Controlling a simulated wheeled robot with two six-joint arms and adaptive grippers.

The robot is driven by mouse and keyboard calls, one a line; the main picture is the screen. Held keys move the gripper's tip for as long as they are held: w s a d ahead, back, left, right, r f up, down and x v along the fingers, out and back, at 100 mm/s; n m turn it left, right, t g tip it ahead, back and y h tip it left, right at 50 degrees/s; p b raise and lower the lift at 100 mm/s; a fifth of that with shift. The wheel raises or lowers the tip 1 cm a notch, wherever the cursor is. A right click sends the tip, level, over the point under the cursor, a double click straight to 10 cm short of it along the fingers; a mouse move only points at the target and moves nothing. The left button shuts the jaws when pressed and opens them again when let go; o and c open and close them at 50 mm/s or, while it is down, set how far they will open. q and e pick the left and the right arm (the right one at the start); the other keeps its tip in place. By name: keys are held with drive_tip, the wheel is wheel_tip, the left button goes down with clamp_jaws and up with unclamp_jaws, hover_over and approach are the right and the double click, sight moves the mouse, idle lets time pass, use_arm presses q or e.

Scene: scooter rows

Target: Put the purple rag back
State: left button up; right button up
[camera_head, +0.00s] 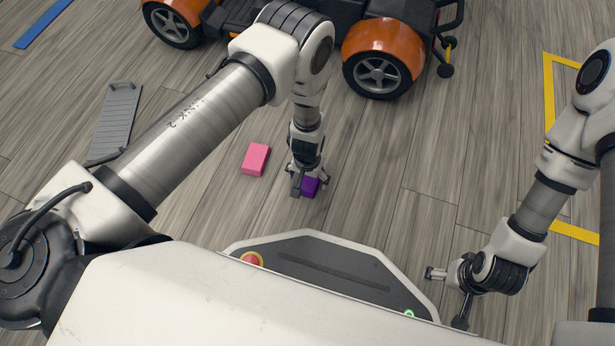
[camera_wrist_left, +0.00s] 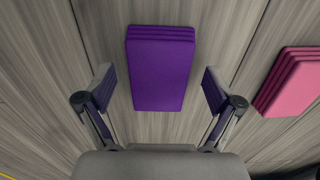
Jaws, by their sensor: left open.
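The purple rag (camera_head: 311,187) is a folded stack lying on the wooden floor, partly hidden by my left gripper in the head view. My left gripper (camera_head: 304,187) points down at it, open. In the left wrist view the purple rag (camera_wrist_left: 160,70) lies between the two spread fingers, with floor showing on both sides, and nothing is gripped. My right gripper (camera_head: 446,296) is at the lower right with its fingers apart and empty, away from the rag.
A folded pink rag (camera_head: 256,159) lies beside the purple one. An orange scooter (camera_head: 378,48) stands at the back, and a grey ramp-like plate (camera_head: 117,118) lies at left. Yellow floor tape (camera_head: 549,85) is at right. Floor between the rag and tape is clear.

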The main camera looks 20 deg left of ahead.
sight(306, 180)
use_arm(q)
wheel_tip(306, 180, up, 12)
drive_tip(key=p, duration=1.2)
drive_tip(key=s+a+r, duration=0.4)
drive_tip(key=s+a, duration=0.6)
drive_tip(key=s, duration=0.1)
drive_tip(key=s+a+r, duration=0.1)
drive_tip(key=s+r, duration=0.6)
drive_tip(key=s, duration=0.2)
drive_tip(key=shift+a+r+n, duration=0.2)
drive_tip(key=shift+a+n, duration=0.1)
drive_tip(key=shift+n, duration=0.1)
